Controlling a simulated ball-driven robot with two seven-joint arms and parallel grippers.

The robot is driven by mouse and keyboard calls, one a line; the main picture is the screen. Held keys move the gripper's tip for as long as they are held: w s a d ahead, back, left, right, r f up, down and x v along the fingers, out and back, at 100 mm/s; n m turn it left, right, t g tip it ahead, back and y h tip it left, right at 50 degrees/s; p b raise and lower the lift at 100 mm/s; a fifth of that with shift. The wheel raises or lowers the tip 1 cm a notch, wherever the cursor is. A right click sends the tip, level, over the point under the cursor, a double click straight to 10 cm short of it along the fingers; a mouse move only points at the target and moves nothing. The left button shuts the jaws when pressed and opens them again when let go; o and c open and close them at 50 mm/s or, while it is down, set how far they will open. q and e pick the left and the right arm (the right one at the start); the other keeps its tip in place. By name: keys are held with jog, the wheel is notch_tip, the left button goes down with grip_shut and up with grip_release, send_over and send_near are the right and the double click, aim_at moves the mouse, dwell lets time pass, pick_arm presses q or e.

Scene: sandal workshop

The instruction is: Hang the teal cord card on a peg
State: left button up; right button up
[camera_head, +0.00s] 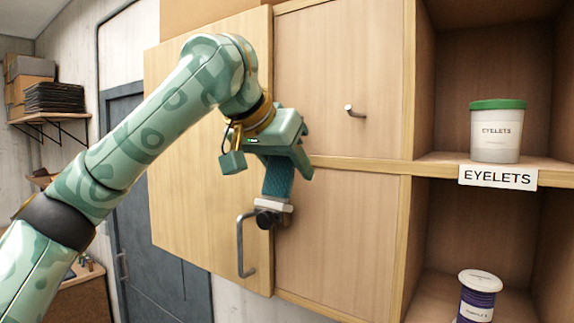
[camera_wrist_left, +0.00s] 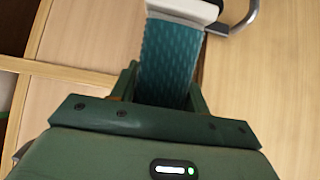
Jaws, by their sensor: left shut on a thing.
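My left gripper (camera_head: 280,162) is shut on the teal cord card (camera_head: 278,182), a teal patterned strip with a white band (camera_head: 273,203) at its lower end. In the left wrist view the card (camera_wrist_left: 166,62) runs away from between the fingers of my left gripper (camera_wrist_left: 163,90), its white end (camera_wrist_left: 185,9) at the top edge. The card is held in front of the wooden cabinet. A dark round part shows just below the white end; I cannot tell what it belongs to. A short metal peg (camera_head: 355,111) sticks out of the upper panel, right of the gripper and empty. My right gripper is not in view.
A door panel (camera_head: 205,195) with a curved metal handle (camera_head: 241,245) is close below the card. At the right, open shelves hold a white tub (camera_head: 496,130) with a green lid and a purple spool (camera_head: 478,296). An EYELETS label (camera_head: 497,177) is on the shelf edge.

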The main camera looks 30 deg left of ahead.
pick_arm(q)
jog(key=o, duration=1.1)
jog(key=b+v, duration=0.1)
jog(key=v, duration=1.5)
jog(key=shift+s+r, duration=0.15)
